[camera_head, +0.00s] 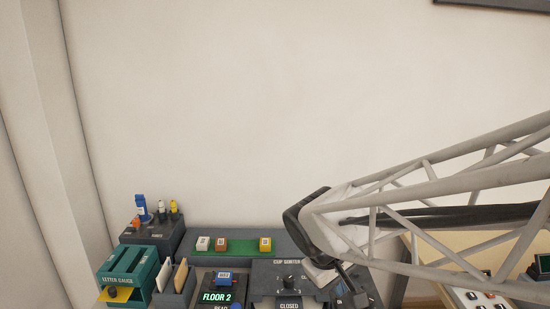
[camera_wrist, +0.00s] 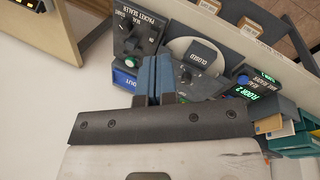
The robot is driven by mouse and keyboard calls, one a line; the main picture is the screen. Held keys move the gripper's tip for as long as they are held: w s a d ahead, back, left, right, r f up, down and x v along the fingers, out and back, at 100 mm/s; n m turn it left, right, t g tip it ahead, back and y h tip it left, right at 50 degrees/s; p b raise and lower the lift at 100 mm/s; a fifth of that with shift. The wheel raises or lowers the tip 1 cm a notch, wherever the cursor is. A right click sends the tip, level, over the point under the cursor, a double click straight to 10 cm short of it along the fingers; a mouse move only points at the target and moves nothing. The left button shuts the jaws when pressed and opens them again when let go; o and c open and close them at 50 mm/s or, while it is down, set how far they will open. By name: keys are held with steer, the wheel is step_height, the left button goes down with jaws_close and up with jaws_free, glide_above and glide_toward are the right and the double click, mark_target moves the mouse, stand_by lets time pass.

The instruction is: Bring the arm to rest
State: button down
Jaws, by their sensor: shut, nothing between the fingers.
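My arm comes in from the right in the camera_head view as a pale lattice link with a dark rounded joint, above the right part of the equipment. In the camera_wrist view my gripper (camera_wrist: 154,62) is shut and empty, its two blue-grey fingers side by side. The fingers point toward a dark panel marked CLOSED (camera_wrist: 202,58) with a knob and a packet sealer (camera_wrist: 135,38). I cannot tell how far the fingertips are from them. In the camera_head view the arm hides most of the gripper.
A teal letter gauge (camera_head: 143,271), a dark holder (camera_head: 174,290) with letters and a FLOOR 2 display (camera_head: 217,297) stand at lower left. A green strip (camera_head: 222,252) carries white, orange and yellow blocks. A wooden-edged desk (camera_head: 440,244) stands at right.

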steer(key=s+d+r+m+y, duration=0.1)
steer(key=s+d+r+m, duration=0.1)
steer(key=s, duration=0.4)
steer(key=s+d+r+m+t+y, duration=0.1)
steer(key=s+d+m+y, duration=0.1)
steer(key=s, duration=0.4)
steer(key=shift+s+d+r+m+y, duration=0.3)
steer(key=shift+d+r+m, duration=0.1)
steer(key=shift+d+m, duration=0.55)
